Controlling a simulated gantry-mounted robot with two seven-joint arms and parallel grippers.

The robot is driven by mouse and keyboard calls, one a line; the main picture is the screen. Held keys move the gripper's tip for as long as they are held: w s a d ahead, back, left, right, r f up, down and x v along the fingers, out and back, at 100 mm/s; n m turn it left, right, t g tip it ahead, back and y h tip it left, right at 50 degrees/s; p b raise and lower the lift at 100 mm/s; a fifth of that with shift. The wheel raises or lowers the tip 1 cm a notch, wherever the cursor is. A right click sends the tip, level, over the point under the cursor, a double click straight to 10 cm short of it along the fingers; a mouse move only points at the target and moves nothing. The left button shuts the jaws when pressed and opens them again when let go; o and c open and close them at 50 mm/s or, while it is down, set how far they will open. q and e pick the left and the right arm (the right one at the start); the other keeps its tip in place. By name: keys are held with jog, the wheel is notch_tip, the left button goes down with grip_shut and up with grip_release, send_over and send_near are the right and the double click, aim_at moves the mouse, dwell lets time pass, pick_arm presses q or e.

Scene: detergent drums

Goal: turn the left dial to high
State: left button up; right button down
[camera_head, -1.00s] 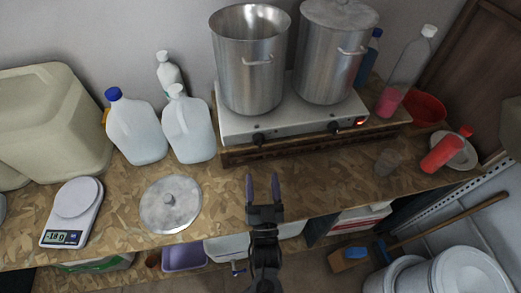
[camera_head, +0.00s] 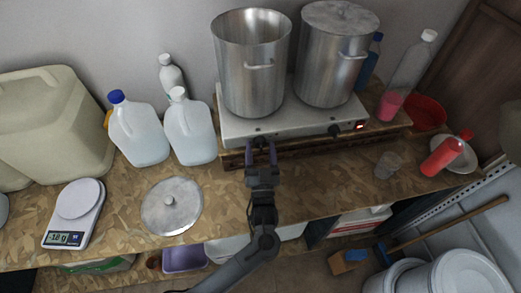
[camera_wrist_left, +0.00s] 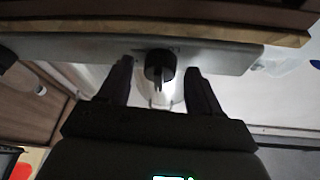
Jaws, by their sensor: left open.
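The left dial (camera_wrist_left: 159,68) is a round black knob with a raised grip bar on the front of the white double hot plate (camera_head: 296,121). In the wrist view it sits between the two open fingers of my left gripper (camera_wrist_left: 159,85), with a gap on each side. In the head view my left gripper (camera_head: 261,153) is right at the dial and hides most of it. The right dial (camera_head: 334,131) is a black knob on the same front panel, near a lit red switch (camera_head: 360,125). My right gripper is not in view.
An open steel pot (camera_head: 250,80) and a lidded pot (camera_head: 330,65) stand on the hot plate. Two white jugs (camera_head: 190,133) stand to its left. A pot lid (camera_head: 172,203) and a scale (camera_head: 77,209) lie on the counter.

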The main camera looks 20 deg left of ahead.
pick_arm(q)
jog(key=c, duration=1)
jog(key=shift+r+m+p, duration=0.2)
jog(key=shift+m+p, duration=0.4)
jog(key=shift+p, duration=0.25)
jog(key=shift+c, duration=0.2)
jog(key=m+h+p, duration=0.2)
jog(key=m+p, duration=0.2)
jog(key=p, duration=0.1)
jog(key=m+g+h+p, duration=0.1)
jog(key=m+h+p, duration=0.1)
jog(key=m+p, duration=0.2)
jog(key=m+h+p, duration=0.2)
jog(key=m+p, duration=0.3)
jog(key=p, duration=0.2)
jog(key=shift+s+a+r+g, duration=0.2)
jog(key=shift+r+g, duration=0.1)
jog(key=shift+r, duration=0.1)
jog(key=shift+m+g+p, duration=0.3)
jog(key=shift+m+p, duration=0.6)
jog(key=shift+f+m+p, duration=0.15)
jog(key=shift+m+p, duration=0.15)
jog(key=shift+p, duration=0.05)
jog(key=shift+f, duration=0.1)
jog(key=o, duration=1)
